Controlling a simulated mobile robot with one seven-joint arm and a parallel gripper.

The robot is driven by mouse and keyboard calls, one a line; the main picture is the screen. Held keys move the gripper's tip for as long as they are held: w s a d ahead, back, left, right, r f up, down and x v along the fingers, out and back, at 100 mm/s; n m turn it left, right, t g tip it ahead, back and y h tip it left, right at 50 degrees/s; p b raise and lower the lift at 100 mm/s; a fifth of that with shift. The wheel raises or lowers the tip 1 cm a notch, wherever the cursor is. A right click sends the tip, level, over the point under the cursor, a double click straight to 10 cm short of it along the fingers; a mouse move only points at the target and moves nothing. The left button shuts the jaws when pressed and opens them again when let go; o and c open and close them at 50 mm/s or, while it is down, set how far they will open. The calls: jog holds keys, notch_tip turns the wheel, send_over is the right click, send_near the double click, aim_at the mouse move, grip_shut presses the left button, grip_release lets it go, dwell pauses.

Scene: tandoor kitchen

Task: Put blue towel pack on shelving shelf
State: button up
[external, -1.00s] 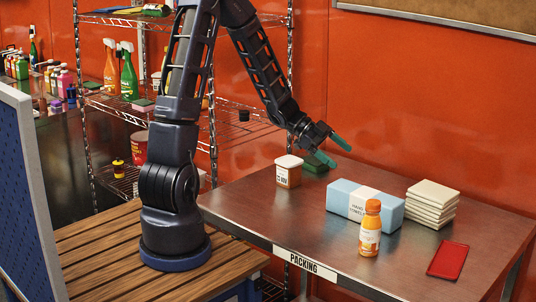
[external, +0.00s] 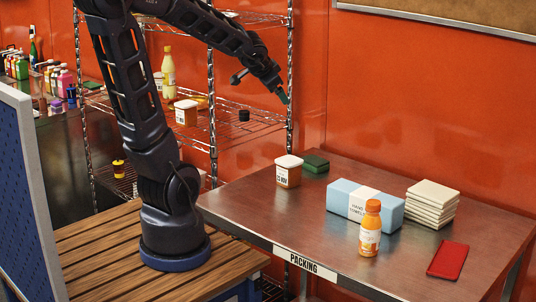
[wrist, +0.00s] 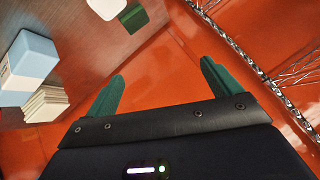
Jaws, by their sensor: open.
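The blue towel pack (external: 338,197), a light blue block with a white label band, lies on the packing table. It also shows at the left of the wrist view (wrist: 32,55). My gripper (external: 283,97) is in front of the wire shelving, up and left of the pack and well apart from it. In the wrist view its green fingers (wrist: 160,90) are spread with nothing between them. The shelving (external: 240,104) stands behind my arm. Its middle shelf holds a lidded tub (external: 186,112), a pale yellow bottle (external: 168,66) and a small black item (external: 244,115). My arm hides part of the shelving.
An orange bottle (external: 371,228) stands right in front of the pack. The middle shelf's right part looks mostly bare.

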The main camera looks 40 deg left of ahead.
jog(key=s+d+r+n+g+h, duration=0.1)
jog(key=s+d+n+g+h, duration=0.1)
jog(key=s, duration=1.6)
jog(key=shift+d+n+g, duration=0.45)
jog(key=shift+n+g, duration=0.45)
jog(key=shift+g, duration=0.1)
jog(key=shift+o, duration=0.4)
jog(key=shift+s+d+h, duration=0.25)
jog(key=shift+s+h, duration=0.05)
jog(key=shift+s, duration=0.25)
jog(key=shift+r, duration=0.15)
